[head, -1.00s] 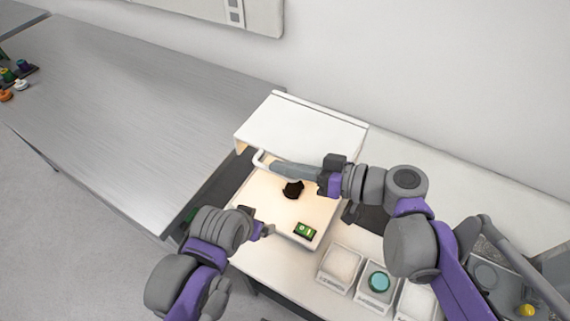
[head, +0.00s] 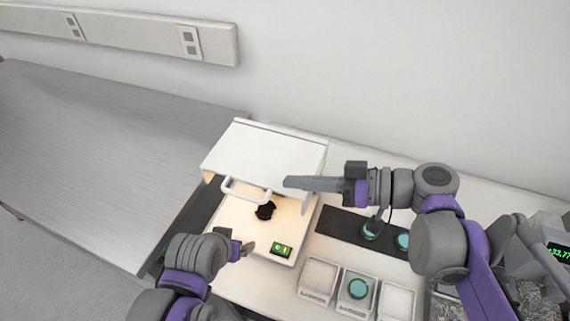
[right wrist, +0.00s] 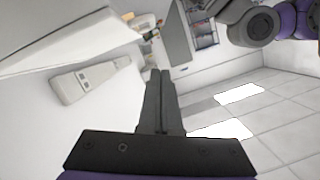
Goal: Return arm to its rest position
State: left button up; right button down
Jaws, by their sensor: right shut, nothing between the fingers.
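The white interferometer (head: 268,150) stands on the bench with its hood raised. The hood's white handle (head: 245,192) is at the front edge. A black round part (head: 265,211) sits on the lit base, and a green-lit switch (head: 282,250) is at the base's front corner. My right gripper (head: 289,183) is just right of the handle, apart from it, with its fingers shut and empty. In the right wrist view the closed fingers (right wrist: 158,75) have nothing between them. My left gripper (head: 246,248) is low beside the base's front left; its jaw opening is unclear.
A dark mat (head: 338,225) with teal-topped discs (head: 370,231) lies to the right of the base. White trays (head: 320,278), one holding a teal disc (head: 358,288), stand in front. A readout with green digits (head: 558,252) is at far right. The grey table (head: 100,140) at left is clear.

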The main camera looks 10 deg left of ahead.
jog(key=s+d+f+m+t+h, duration=0.1)
jog(key=s+d+f+m+h, duration=0.1)
jog(key=d+f+m+h, duration=0.45)
jog(key=s+d+f+m+t+h, duration=0.1)
jog(key=s+d+f+h, duration=0.15)
jog(key=f, duration=0.65)
jog(key=d+f+m+t+h, duration=0.1)
jog(key=d+f+m+h, duration=0.1)
jog(key=d, duration=0.4)
jog(key=d+f+m+t+h, duration=0.1)
jog(key=d+f+m+h, duration=0.1)
jog(key=d, duration=0.4)
jog(key=shift+s+f+t+h, duration=0.25)
jog(key=shift+f+h, duration=0.2)
jog(key=shift+h, duration=0.75)
